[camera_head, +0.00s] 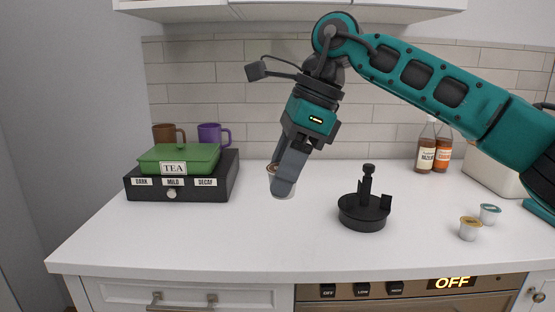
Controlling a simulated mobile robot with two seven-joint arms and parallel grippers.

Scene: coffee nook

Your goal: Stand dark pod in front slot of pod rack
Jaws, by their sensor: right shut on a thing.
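My right gripper (283,180) comes down from the upper right and is shut on a pale pod with a brownish top (271,169). The near finger covers much of the pod, and it appears held above the counter. The pod rack (363,213) is a black round base with a central knobbed post and upright tabs. It stands to the right of the gripper, apart from it. The slots and their contents are hard to make out. My left gripper is not in view.
Two other pods, one gold-topped (469,229) and one teal-topped (489,213), stand right of the rack. A black drawer box (206,196) with a green tea box (180,157) and mugs are at left. Bottles (425,150) stand at the back right. The front middle counter (230,245) is clear.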

